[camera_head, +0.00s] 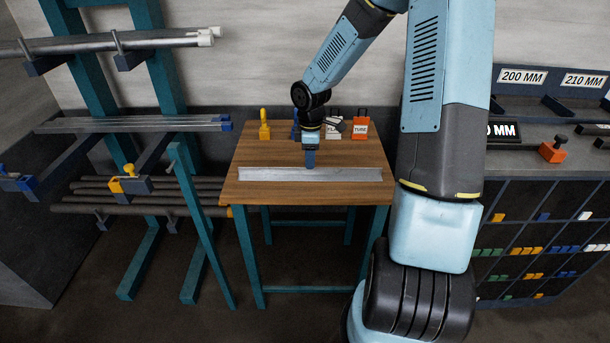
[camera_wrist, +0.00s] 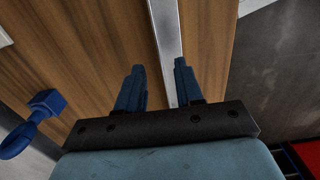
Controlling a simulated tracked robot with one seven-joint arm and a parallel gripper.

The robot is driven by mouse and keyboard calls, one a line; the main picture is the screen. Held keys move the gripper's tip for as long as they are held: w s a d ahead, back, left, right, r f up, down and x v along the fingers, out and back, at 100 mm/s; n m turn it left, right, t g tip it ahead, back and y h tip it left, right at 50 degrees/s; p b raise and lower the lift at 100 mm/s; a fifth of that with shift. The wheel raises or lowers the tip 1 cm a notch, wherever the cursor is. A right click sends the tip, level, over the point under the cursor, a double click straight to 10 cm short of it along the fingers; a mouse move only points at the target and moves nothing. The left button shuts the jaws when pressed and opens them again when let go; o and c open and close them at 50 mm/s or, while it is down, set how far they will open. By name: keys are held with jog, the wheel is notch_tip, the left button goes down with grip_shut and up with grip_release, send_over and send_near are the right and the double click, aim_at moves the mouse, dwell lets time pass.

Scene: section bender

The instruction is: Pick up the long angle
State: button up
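The long angle (camera_head: 265,174) is a pale grey metal strip lying along the front part of a wooden-topped table (camera_head: 275,150). In the wrist view the angle (camera_wrist: 168,35) runs down from the top edge towards my gripper. My gripper (camera_head: 310,164) points down at the middle of the angle. The wrist view shows my gripper (camera_wrist: 160,68) open, its two dark blue fingers apart with nothing held. The angle passes between the fingers, nearer the right one, which partly covers it. I cannot tell the fingertips' height above it.
At the table's back stand a yellow item (camera_head: 264,126), a blue one, a white one and an orange one (camera_head: 361,125) with a label. A teal rack (camera_head: 160,60) with tubes and bars stands left. A bench (camera_head: 540,140) with size signs stands right.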

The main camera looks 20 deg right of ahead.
aim_at(310, 175)
notch_tip(310, 175, down, 4)
jog(key=shift+w+f, duration=0.1)
grip_shut()
dwell(0.5)
